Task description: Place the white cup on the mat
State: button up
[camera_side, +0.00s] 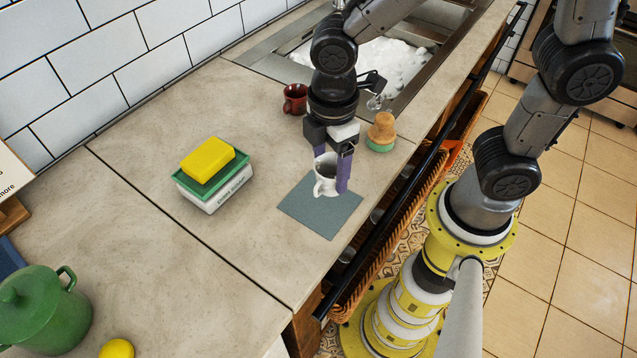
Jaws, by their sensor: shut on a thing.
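The white cup (325,181) is upright at the far part of the grey-blue mat (318,217), with a dark inside showing at its rim. I cannot tell whether its base touches the mat or hangs just above it. My gripper (333,176) points down from above with its purple fingers on either side of the cup, shut on it. The right finger hides part of the cup's side. The near part of the mat is bare.
A box with a yellow sponge (207,158) stands left of the mat. A wooden brush (382,130) and a dark red mug (295,98) stand behind, near the foam-filled sink (393,62). A green pot (40,312) is at front left. The counter's edge runs right of the mat.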

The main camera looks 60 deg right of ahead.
jog(key=shift+w+a+f, duration=0.2)
jog(key=shift+w+f, duration=0.2)
jog(key=shift+f, duration=0.15)
jog(key=shift+w+a+f, duration=0.2)
jog(key=shift+w+f, duration=0.15)
jog(key=shift+f, duration=0.15)
jog(key=shift+w+f, duration=0.15)
jog(key=shift+f, duration=1.55)
jog(key=shift+f, duration=0.1)
jog(key=o, duration=1.4)
jog(key=shift+f, duration=0.1)
jog(key=shift+o, duration=0.2)
